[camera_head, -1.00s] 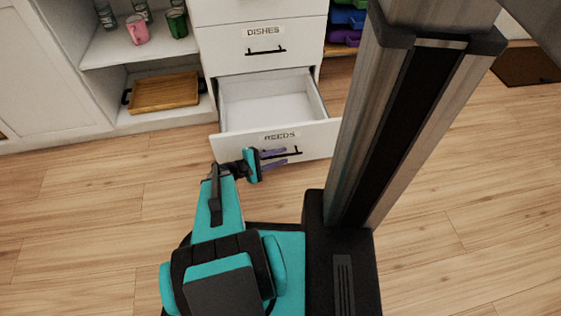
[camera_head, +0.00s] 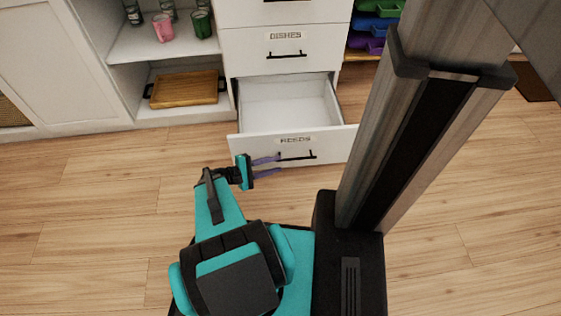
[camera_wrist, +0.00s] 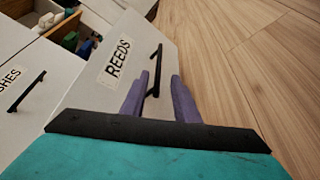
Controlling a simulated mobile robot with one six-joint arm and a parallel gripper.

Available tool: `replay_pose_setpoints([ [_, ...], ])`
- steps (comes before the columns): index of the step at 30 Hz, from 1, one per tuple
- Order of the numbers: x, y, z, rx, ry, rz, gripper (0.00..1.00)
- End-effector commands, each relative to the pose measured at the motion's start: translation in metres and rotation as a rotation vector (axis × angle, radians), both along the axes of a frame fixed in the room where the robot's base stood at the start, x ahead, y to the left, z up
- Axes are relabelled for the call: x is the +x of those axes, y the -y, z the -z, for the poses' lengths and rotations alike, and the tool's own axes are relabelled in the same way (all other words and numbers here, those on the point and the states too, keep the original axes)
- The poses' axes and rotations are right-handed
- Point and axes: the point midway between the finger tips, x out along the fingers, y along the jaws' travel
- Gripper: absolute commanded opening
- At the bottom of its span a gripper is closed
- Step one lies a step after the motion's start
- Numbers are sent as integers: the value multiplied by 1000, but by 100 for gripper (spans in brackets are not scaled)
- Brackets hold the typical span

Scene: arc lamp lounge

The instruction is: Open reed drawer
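The white reed drawer (camera_head: 250,150), labelled REEDS, is pulled well out of the cabinet, and its visible inside looks empty. Its black bar handle (camera_head: 300,156) is on the front panel. My gripper (camera_head: 280,164) has two purple fingers, spread apart, at the left end of this handle. In the wrist view, the drawer front (camera_wrist: 92,95) fills the middle left. The near end of the handle (camera_wrist: 157,62) lies between the two open fingers (camera_wrist: 157,90), with a gap on each side. I cannot tell whether either finger touches it.
The dishes drawer (camera_head: 245,50) above is shut. To the left, open shelves hold a wooden tray (camera_head: 185,90), a pink mug (camera_head: 163,27) and a green cup (camera_head: 202,25). Coloured trays (camera_head: 375,27) are stacked at right. The wooden floor (camera_head: 90,210) is clear.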

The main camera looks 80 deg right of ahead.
Motion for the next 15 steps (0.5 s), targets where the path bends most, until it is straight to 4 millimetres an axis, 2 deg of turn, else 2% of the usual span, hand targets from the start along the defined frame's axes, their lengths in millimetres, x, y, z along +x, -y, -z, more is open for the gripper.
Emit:
replay_pose_setpoints([
  [6,20,-12,-6,0,-1,-2,28],
  [15,34,-22,-9,0,0,1,28],
])
